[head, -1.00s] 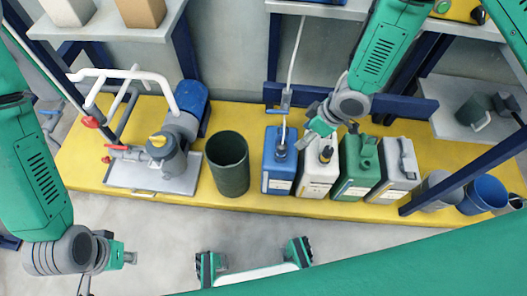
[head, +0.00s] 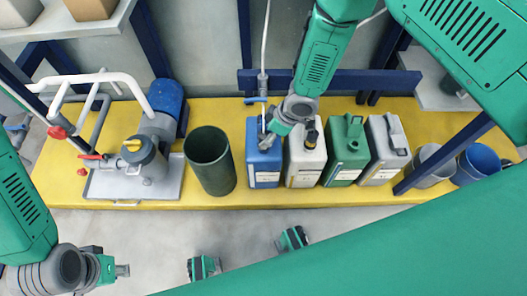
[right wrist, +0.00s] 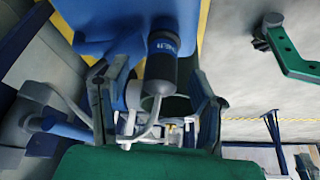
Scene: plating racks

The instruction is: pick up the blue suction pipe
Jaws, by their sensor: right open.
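The blue suction pipe (head: 262,118) stands upright in the mouth of the blue canister (head: 263,175), below a blue-handled valve on a white hose. My right gripper (head: 268,138) is at the canister's mouth, partly hiding the pipe's lower end. In the right wrist view its open fingers (right wrist: 155,112) are spread to either side of a dark cylindrical fitting (right wrist: 163,62); I cannot tell whether they touch it. The blue canister (right wrist: 95,22) fills the upper left of that view. My left gripper (head: 117,270) hangs at the lower left, away from the canisters; its jaw opening is unclear.
White (head: 306,172), green (head: 346,165) and grey (head: 386,160) canisters stand close on the right. A dark green bin (head: 211,165) stands left of the blue canister. A pump on a metal tray (head: 115,190) is further left. All stand on the yellow platform (head: 230,198).

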